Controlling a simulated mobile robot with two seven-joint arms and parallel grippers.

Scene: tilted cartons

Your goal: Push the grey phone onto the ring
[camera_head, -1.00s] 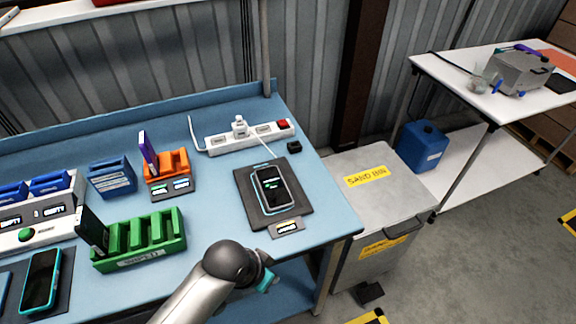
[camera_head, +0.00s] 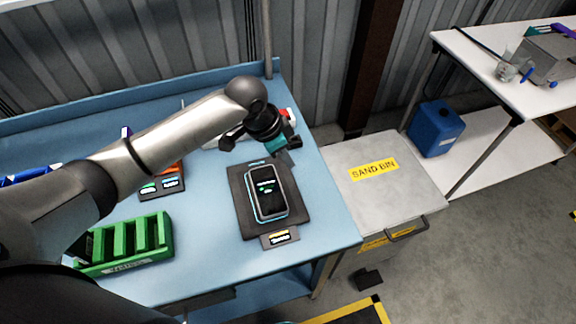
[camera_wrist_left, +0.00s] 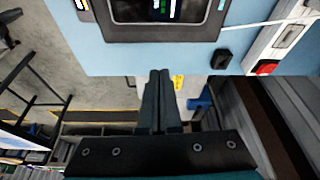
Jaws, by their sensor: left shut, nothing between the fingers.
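The grey phone (camera_head: 266,190) lies flat on a dark charging pad (camera_head: 295,226), screen lit with green marks. A thin cyan glow shows along the phone's edge; the ring itself is mostly hidden under the phone, so I cannot tell how well they line up. My left gripper (camera_head: 281,147) is shut and empty, above the bench just beyond the pad's far right corner, apart from the phone. In the left wrist view its closed fingers (camera_wrist_left: 158,85) point toward the phone (camera_wrist_left: 160,18), cut off at the top edge. My right gripper is out of view.
A green rack (camera_head: 125,243) stands at the left, partly behind my arm. An orange holder is mostly covered by my arm. A white power strip (camera_wrist_left: 285,38) and a small black block (camera_wrist_left: 222,60) lie near the gripper. The sand bin (camera_head: 375,195) stands right of the bench.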

